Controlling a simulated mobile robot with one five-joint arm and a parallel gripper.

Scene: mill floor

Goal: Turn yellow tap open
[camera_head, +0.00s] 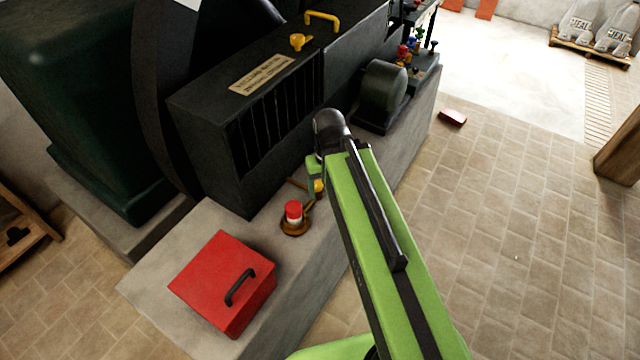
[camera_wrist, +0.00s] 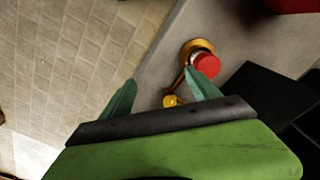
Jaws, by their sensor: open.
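A small yellow tap (camera_head: 319,186) sits low on the concrete plinth, beside a brass fitting with a red cap (camera_head: 293,210). In the wrist view the tap (camera_wrist: 170,101) shows between the fingers, nearer the right one, partly hidden by my gripper's dark edge. A thin brass rod or pipe runs from it toward the red-capped fitting (camera_wrist: 207,66). My gripper (camera_wrist: 159,77) is open and empty, its two green fingers spread around the tap's place in the picture. In the head view my gripper (camera_head: 314,174) is largely hidden by the arm; whether it touches the tap cannot be told.
A red box (camera_head: 222,280) with a black handle stands on the plinth's near end. The black machine housing (camera_head: 245,115) rises behind, with a yellow knob (camera_head: 299,42) and yellow handle (camera_head: 323,18) on top. Small coloured knobs (camera_head: 404,52) stand farther back. The tiled floor right is mostly clear.

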